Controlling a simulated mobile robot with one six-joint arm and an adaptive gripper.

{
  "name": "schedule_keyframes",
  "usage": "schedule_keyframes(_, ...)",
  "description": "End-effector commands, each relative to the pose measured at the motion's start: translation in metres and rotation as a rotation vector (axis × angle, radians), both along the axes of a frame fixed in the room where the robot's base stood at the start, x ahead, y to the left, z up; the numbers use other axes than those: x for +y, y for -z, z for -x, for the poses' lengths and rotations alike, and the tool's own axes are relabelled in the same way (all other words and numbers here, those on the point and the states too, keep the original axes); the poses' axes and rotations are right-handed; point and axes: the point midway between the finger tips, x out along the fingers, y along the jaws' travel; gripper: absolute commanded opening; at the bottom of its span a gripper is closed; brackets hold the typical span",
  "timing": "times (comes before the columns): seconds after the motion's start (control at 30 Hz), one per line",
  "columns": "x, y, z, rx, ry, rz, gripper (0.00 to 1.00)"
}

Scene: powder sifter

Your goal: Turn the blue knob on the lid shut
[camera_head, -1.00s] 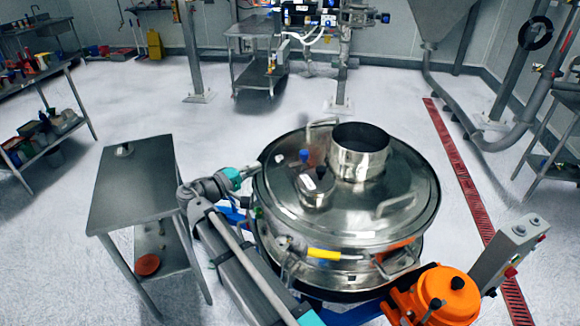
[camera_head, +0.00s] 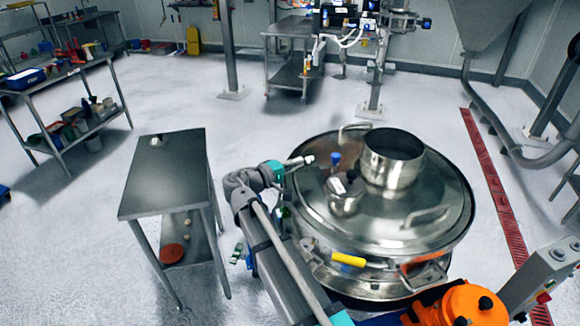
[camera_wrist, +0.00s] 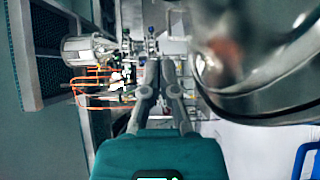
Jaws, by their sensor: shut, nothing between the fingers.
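The blue knob (camera_head: 335,159) stands upright on the round steel lid (camera_head: 425,205) of the sifter, left of the wide open spout, in the head view. My gripper (camera_head: 309,160) is shut and empty at the lid's left rear edge, pointing right toward the knob. A small gap shows between its tips and the knob. In the wrist view my gripper (camera_wrist: 154,62) shows two grey fingers close together with nothing between them. I cannot make out the knob in the wrist view; blurred, curved shiny metal fills its upper right.
The steel spout (camera_head: 392,160) and a small capped port (camera_head: 344,193) rise from the lid near the knob. A steel side table (camera_head: 170,185) stands left of my arm. An orange motor (camera_head: 462,308) is at the front right. Open floor lies behind the sifter.

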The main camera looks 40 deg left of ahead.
Motion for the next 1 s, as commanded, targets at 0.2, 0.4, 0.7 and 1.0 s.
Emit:
schedule_keyframes(0.2, -0.012, 0.000, -0.033, 0.000, 0.001, 0.000, 0.00)
schedule_keyframes(0.4, -0.024, 0.000, -0.059, 0.000, 0.001, 0.000, 0.00)
schedule_keyframes(0.7, -0.049, 0.000, -0.033, 0.000, -0.001, 0.000, 0.00)
schedule_keyframes(1.0, -0.052, 0.000, -0.030, 0.000, -0.001, 0.000, 0.00)
